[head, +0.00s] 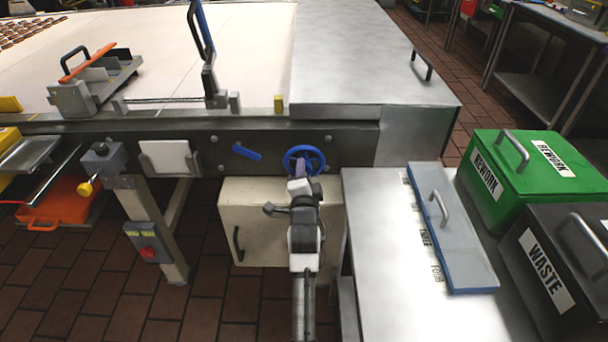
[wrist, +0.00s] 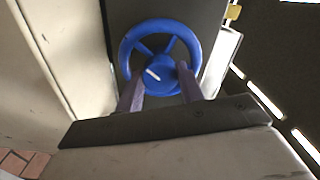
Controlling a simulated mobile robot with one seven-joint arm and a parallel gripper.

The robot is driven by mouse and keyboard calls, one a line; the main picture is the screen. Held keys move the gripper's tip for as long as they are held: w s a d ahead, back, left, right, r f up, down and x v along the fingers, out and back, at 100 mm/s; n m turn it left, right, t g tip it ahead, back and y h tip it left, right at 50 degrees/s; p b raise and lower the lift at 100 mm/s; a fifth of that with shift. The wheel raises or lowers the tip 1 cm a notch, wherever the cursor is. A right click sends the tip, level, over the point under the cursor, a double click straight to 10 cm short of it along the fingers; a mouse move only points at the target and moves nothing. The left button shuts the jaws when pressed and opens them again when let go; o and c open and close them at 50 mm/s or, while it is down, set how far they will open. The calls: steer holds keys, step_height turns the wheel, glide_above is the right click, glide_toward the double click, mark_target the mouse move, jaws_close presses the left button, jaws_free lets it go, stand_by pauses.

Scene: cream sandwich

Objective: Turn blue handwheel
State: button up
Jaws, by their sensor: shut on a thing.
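The blue handwheel (head: 304,155) is mounted on the dark side rail of the conveyor, near the middle of the head view. In the wrist view the handwheel (wrist: 160,57) shows its round rim, spokes and a hub with a white mark. My gripper (head: 302,172) is at the lower part of the wheel. In the wrist view my gripper's two purple-grey fingers (wrist: 160,85) reach up over the lower rim, on either side of the hub. They are shut on the wheel. The exact contact of the fingertips is hard to see.
A blue lever (head: 247,152) sits on the rail left of the wheel. A cream box (head: 265,225) is below it.

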steer(key=shift+m, duration=2)
steer(key=o, duration=1)
steer(key=shift+s+b, duration=0.1)
steer(key=shift+b, duration=0.2)
steer(key=shift+s+b, duration=1.25)
steer(key=shift+s, duration=5.55)
